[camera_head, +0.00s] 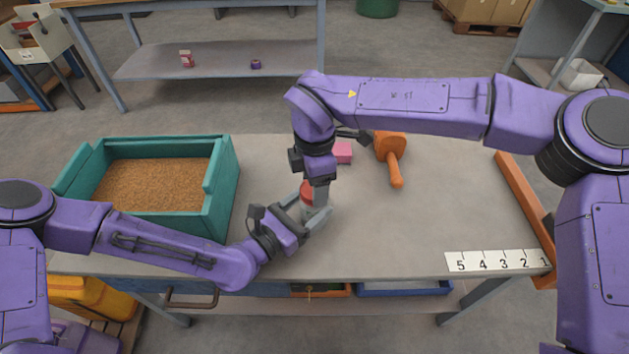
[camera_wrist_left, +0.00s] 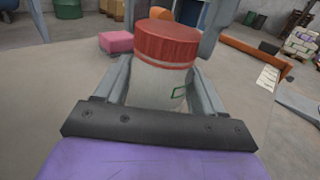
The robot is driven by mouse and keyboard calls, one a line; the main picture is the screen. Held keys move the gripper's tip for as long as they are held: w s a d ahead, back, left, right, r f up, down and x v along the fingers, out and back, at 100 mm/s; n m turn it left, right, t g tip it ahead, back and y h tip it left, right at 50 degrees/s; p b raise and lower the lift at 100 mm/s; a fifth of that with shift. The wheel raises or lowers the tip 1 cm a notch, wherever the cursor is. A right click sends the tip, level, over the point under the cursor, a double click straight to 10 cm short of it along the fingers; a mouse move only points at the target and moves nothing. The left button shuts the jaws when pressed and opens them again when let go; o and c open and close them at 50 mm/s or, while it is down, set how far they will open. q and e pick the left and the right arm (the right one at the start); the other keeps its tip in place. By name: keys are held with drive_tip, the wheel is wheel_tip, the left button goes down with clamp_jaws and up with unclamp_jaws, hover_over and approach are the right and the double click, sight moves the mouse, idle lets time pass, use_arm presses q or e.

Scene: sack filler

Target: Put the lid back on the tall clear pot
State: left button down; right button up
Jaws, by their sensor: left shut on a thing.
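The tall clear pot (camera_wrist_left: 158,85) stands upright between the fingers of my left gripper (camera_head: 318,222), which is shut on its body. The red lid (camera_wrist_left: 167,42) is on top of the pot's mouth; I cannot tell whether it is fully seated. In the head view the red lid (camera_head: 306,194) shows only partly, behind the grippers. My right gripper (camera_head: 320,196) reaches down from above right beside the lid. A grey finger of it shows close to the lid in the left wrist view, but its opening is hidden.
A teal crate (camera_head: 228,190) of brown grain stands left. A pink block (camera_head: 343,152) and an orange tool (camera_head: 391,150) lie behind the grippers. An orange bar (camera_head: 522,205) and a numbered strip (camera_head: 490,262) lie at right. The table (camera_head: 400,230) between is clear.

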drive_tip(key=m, duration=1)
drive_tip(key=shift+s+f, duration=0.1)
drive_tip(key=o, duration=1)
drive_tip(key=shift+r, duration=2.35)
drive_tip(key=shift+c, duration=0.4)
